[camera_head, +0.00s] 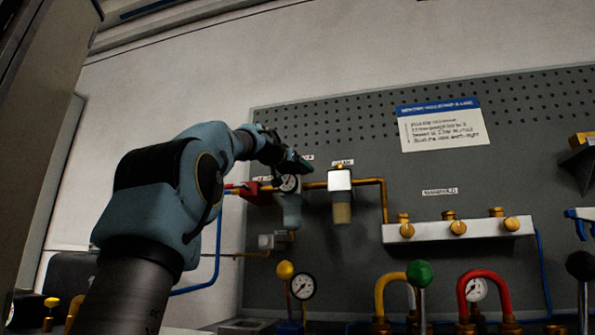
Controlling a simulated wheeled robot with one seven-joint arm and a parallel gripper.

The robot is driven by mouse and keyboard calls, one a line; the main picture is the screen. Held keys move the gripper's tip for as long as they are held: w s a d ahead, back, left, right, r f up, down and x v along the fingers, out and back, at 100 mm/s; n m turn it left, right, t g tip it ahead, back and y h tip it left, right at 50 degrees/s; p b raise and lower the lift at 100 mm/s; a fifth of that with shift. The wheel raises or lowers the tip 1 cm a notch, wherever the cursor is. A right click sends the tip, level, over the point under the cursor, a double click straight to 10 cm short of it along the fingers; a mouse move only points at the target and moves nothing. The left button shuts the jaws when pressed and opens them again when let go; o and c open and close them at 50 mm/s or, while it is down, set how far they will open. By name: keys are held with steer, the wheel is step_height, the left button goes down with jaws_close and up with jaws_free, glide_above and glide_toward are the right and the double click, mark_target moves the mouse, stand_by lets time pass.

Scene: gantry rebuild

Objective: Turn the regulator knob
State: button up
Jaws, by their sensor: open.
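On the grey pegboard, an air unit with a round white gauge (289,183) and a clear bowl (291,212) hangs from brass pipe. The gauge body appears to be the regulator. My gripper (298,163) is just above it, reaching from the left. The gripper is small and dark here, and the gap between its fingers is hard to see. No knob shows clearly on top of the regulator; the gripper covers that area. I cannot tell whether the fingers touch it.
A silver unit with an amber bowl (342,210) stands close to the right. Further right is a white manifold (458,229) with brass fittings. A red block (257,193) sits left of the gauge.

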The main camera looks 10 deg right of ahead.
steer(key=b+v, duration=0.4)
steer(key=v, duration=0.7)
steer(key=shift+b, duration=0.35)
steer(key=shift+w, duration=0.1)
